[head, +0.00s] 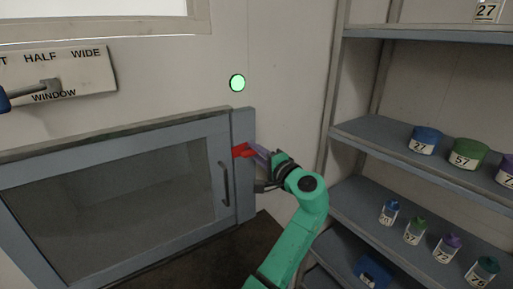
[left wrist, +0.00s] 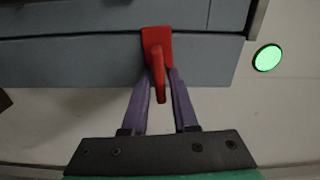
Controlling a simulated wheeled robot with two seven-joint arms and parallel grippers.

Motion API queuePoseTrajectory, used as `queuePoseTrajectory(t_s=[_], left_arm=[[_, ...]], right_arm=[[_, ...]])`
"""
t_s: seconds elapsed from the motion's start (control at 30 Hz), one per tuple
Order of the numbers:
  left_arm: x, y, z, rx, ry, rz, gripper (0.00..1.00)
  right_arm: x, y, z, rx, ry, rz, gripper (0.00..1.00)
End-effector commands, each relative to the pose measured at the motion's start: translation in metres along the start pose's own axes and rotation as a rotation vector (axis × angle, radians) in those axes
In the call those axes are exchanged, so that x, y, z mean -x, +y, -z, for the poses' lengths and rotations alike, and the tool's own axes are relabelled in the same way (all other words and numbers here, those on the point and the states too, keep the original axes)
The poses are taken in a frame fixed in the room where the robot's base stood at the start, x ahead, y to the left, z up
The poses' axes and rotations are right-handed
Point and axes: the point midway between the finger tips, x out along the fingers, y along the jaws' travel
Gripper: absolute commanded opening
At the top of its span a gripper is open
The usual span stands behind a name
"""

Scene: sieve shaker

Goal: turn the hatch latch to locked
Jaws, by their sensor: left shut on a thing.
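The red hatch latch (head: 240,151) sits at the upper right of the hatch, on the grey-blue frame post (head: 244,190). The hatch door (head: 110,253) has a grey-blue frame, a see-through pane and a vertical bar handle (head: 224,183); it looks closed against the post. My left gripper (head: 257,152) is shut on the latch from the right. In the left wrist view, the latch's red lever (left wrist: 158,80) lies between the purple fingertips (left wrist: 160,82) and points toward the gripper. My right gripper is not in view.
A round green light (head: 237,83) is on the wall above the latch. A window lever plate (head: 85,75) is at the upper left. A shelf unit (head: 365,133) with numbered jars and bottles stands close on the right, beside my arm.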

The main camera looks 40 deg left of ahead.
Motion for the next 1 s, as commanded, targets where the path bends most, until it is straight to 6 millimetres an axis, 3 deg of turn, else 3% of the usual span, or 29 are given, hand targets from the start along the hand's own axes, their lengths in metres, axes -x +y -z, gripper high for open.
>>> queuePoseTrajectory(t_s=[0.3, 0.77, 0.8, 1.0], left_arm=[[-0.0013, -0.0036, -0.0010, -0.093, -0.003, 0.007, 0.00], [-0.0013, -0.0039, -0.0009, -0.103, -0.003, 0.009, 0.00], [-0.0012, -0.0040, -0.0009, -0.103, -0.003, 0.010, 0.42], [-0.0006, -0.0022, -0.0005, -0.104, -0.002, 0.006, 0.45]], right_arm=[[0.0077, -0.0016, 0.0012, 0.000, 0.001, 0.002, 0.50], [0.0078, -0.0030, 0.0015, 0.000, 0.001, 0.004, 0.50], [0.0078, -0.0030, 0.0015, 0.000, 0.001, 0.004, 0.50], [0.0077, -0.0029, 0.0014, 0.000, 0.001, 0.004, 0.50]])
